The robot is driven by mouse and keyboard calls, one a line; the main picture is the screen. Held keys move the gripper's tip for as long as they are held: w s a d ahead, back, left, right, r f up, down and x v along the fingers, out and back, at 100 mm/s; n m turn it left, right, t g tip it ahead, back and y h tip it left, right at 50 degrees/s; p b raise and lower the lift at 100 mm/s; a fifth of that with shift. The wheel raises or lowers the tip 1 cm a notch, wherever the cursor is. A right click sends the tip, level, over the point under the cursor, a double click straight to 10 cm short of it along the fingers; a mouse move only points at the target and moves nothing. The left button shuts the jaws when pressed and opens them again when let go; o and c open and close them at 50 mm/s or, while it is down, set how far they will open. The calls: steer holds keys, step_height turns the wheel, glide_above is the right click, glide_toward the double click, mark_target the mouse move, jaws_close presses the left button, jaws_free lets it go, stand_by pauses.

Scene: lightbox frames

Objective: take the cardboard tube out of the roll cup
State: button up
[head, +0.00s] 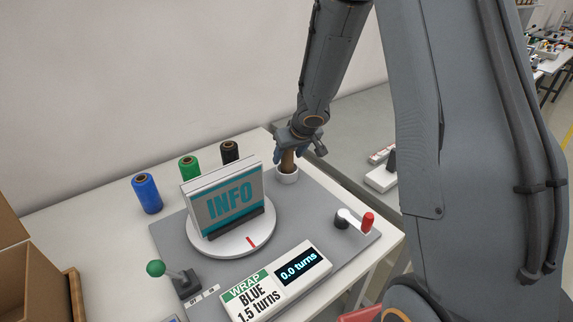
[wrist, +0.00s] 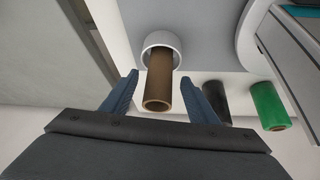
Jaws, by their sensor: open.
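The brown cardboard tube (head: 288,160) stands in the white roll cup (head: 288,177) at the back right of the grey board. In the wrist view the tube (wrist: 158,85) rises out of the cup (wrist: 162,40), its open end toward the camera. My gripper (head: 295,150) is above the cup at the tube's upper part. In the wrist view my gripper's blue fingers (wrist: 160,82) are open, one on each side of the tube, with gaps showing between fingers and tube. The tube's top is partly hidden by my gripper in the head view.
Blue (head: 146,193), green (head: 189,169) and black (head: 230,152) rolls stand left of the cup. A turntable (head: 225,243) bears the INFO sign (head: 228,203). A crank (head: 355,219), a display box (head: 277,282) and a green-knobbed lever (head: 178,276) are nearer the front.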

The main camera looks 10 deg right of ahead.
steer(key=b+x, duration=0.1)
steer(key=x, duration=0.2)
steer(key=shift+s+r, duration=0.1)
steer(key=c, duration=1.1)
steer(key=shift+r, duration=0.15)
